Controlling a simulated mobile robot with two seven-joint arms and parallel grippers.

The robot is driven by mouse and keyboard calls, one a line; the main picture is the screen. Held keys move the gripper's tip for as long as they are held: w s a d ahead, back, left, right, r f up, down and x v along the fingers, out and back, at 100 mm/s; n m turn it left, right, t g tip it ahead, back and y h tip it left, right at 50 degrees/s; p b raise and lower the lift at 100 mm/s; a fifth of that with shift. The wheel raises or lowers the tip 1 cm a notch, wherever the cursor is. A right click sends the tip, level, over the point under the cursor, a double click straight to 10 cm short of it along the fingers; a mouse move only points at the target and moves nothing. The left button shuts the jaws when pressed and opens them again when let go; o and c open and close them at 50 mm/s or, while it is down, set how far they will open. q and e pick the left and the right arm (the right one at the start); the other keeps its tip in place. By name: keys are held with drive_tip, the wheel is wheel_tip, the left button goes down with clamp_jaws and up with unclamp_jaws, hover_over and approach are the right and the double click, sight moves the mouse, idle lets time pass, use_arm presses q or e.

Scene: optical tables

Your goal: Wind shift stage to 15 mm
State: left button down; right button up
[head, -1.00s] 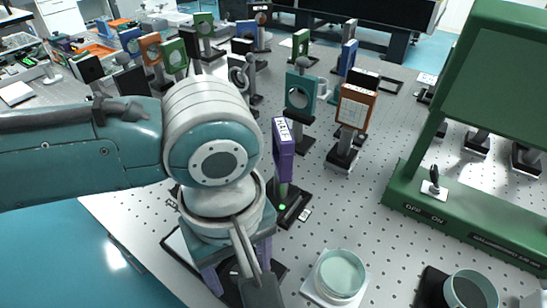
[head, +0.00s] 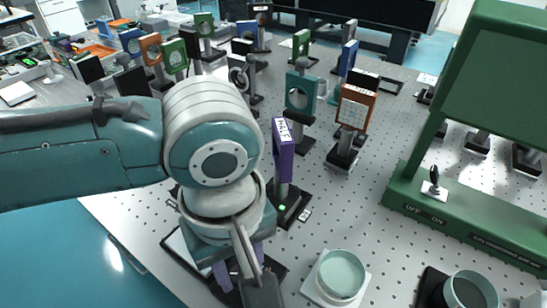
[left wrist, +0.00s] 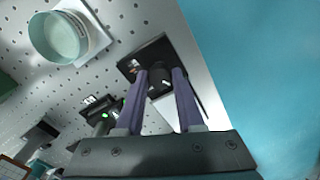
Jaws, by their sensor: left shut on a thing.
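The shift stage is a dark block (left wrist: 138,65) on the perforated table, seen in the left wrist view. A round black knob (left wrist: 159,90) with a small white mark stands on it. My left gripper (left wrist: 160,74) has its two purple fingers on either side of this knob, shut on it. In the head view my left gripper (head: 238,272) points down at the table's near edge, and my wrist hides most of the stage. No scale reading can be made out. My right gripper is in neither view.
A purple mount (head: 283,150) with a green light on its base stands just beyond the gripper. A pale round dish (head: 341,275) sits to the right, near a dark-based cup (head: 470,290). A large green frame (head: 470,225) with a switch stands at right. Several optic mounts stand behind.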

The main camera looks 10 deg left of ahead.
use_arm(q)
drive_tip(key=shift+r+p, duration=0.15)
drive_tip(key=shift+p, duration=0.45)
drive_tip(key=m+p, duration=0.2)
drive_tip(key=p, duration=0.2)
drive_tip(key=shift+s+r+m, duration=0.1)
drive_tip(key=shift+r+m, duration=0.05)
drive_tip(key=shift+m, duration=0.25)
drive_tip(key=m+p, duration=0.1)
drive_tip(key=m, duration=0.1)
drive_tip(key=shift+f+m, duration=0.2)
drive_tip(key=shift+m, duration=0.2)
drive_tip(key=m+p, duration=0.1)
drive_tip(key=m, duration=0.3)
drive_tip(key=shift+m, duration=0.3)
drive_tip(key=m+p, duration=0.1)
drive_tip(key=m, duration=0.3)
drive_tip(key=shift+f, duration=0.1)
drive_tip(key=m, duration=0.5)
drive_tip(key=shift+m, duration=1.9)
